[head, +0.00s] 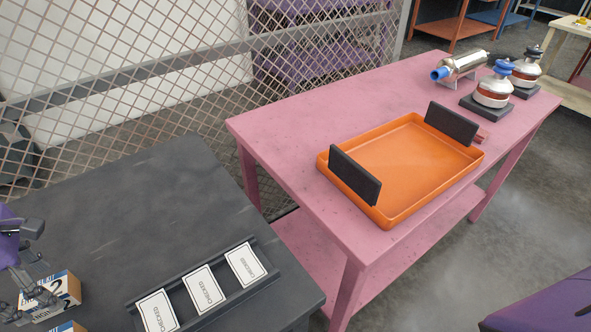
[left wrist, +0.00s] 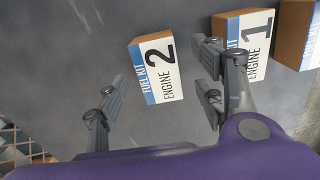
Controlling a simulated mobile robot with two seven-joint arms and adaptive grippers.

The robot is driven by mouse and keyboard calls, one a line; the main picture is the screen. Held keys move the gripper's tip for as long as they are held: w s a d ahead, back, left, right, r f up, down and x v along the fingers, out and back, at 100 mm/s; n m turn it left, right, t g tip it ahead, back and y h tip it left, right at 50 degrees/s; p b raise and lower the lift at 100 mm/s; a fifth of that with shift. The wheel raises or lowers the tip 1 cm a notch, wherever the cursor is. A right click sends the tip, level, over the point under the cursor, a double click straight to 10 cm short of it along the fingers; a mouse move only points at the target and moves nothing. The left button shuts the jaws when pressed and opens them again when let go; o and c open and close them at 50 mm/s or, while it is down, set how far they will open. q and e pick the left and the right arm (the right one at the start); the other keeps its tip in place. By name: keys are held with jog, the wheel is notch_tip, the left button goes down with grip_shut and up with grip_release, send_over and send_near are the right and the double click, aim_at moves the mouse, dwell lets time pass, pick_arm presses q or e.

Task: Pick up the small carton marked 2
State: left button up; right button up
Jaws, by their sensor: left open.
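The small carton marked 2 (left wrist: 157,68) is brown with a white and blue label reading FUEL KIT ENGINE 2. It stands on the dark table, and in the head view it shows at the lower left (head: 68,286), partly behind my gripper. My left gripper (left wrist: 160,82) is open and empty, with one finger to the left of carton 2 and the others to its right. I see no finger clearly touching it. In the head view this gripper (head: 38,296) is at the left edge. My right gripper is not in view.
A carton marked 1 (left wrist: 250,38) stands right of carton 2, partly behind a finger. Another carton (left wrist: 300,30) is beyond it. A black rack (head: 262,282) holds white CHECKED cards. An orange tray (head: 395,215) sits on the pink table (head: 290,140). The dark table's back is clear.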

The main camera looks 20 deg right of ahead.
pick_arm(q)
notch_tip(320, 180, down, 3)
jog(key=shift+w+a+f, duration=0.1)
jog(key=shift+a+f, duration=0.05)
jog(key=shift+f, duration=0.05)
jog(key=c, duration=1.4)
jog(key=shift+r, duration=0.1)
